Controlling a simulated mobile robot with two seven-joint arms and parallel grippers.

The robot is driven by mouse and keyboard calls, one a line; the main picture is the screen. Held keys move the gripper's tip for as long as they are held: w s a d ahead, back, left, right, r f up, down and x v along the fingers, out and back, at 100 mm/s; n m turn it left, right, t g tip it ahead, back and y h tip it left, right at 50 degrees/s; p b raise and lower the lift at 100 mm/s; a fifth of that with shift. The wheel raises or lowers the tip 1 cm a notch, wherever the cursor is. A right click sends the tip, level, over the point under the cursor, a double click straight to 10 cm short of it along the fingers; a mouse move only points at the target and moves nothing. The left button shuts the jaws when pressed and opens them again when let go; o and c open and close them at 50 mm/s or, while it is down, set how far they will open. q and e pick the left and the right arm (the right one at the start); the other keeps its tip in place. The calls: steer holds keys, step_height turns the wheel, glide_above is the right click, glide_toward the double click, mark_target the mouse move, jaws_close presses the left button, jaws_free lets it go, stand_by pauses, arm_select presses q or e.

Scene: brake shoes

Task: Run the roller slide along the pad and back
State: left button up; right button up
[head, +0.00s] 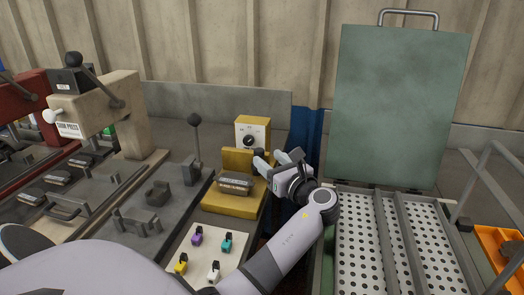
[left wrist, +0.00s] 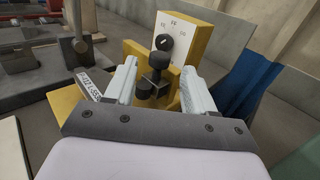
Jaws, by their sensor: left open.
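A yellow fixture (head: 228,205) stands on the bench left of centre. A dark grey pad with a pale lettered face (head: 235,183) lies on it, and its lettered edge (left wrist: 88,84) shows in the left wrist view. A black knob (head: 259,153) sits at the fixture's right; I take it as part of the roller slide. In the left wrist view, two black round parts (left wrist: 158,60) and a small metal block lie between my fingers. My left gripper (head: 276,162) is open around them, with gaps at both sides. The rollers cannot be made out. My right gripper is not in view.
A yellow dial box (head: 252,133) stands behind the fixture. A white board (head: 212,252) with coloured clips lies in front. A lever (head: 194,140) and beige press (head: 115,100) stand left. A perforated tray (head: 365,235) with a raised green lid (head: 393,110) is at right.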

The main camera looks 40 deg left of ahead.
mark_target(261, 153)
arm_select(q)
steer(key=x, duration=0.6)
steer(key=shift+a, duration=0.1)
jaws_close()
